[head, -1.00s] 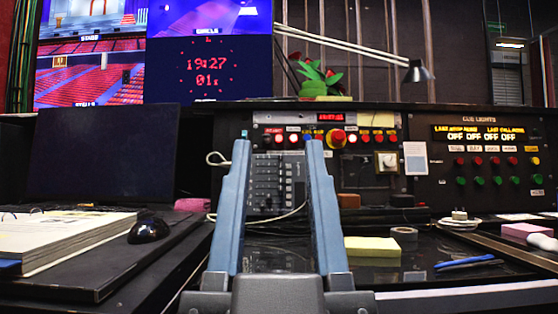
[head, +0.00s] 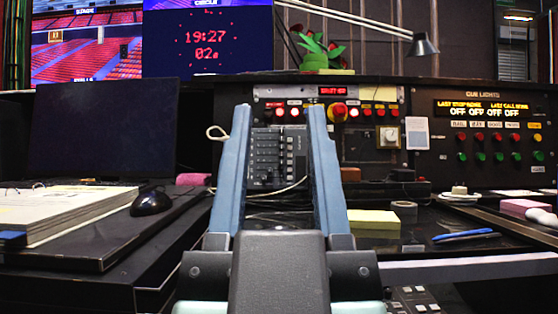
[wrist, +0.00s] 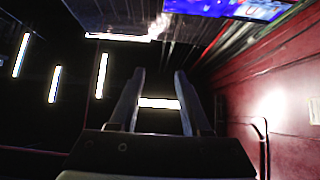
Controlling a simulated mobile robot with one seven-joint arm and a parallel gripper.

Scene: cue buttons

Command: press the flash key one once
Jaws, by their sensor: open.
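My gripper (head: 279,108) is open and empty in the middle of the head view, its two blue fingers pointing up and away from me. Between and behind the fingers stands a grey slider unit (head: 268,156). Behind it, a cue panel (head: 375,92) carries a row of small red and white lit buttons and one larger red knob (head: 337,112). I cannot read which key is flash key one. The wrist view shows the open fingers (wrist: 160,72) against a dark space, with no keys in sight.
A cue lights panel (head: 478,172) with red and green buttons stands right. A small keypad (head: 412,300) shows at the bottom right edge. A yellow note pad (head: 374,219), tape roll (head: 404,207) and blue pens (head: 465,235) lie on the desk. A book (head: 60,214), mouse (head: 150,202) and dark monitor (head: 105,128) are left.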

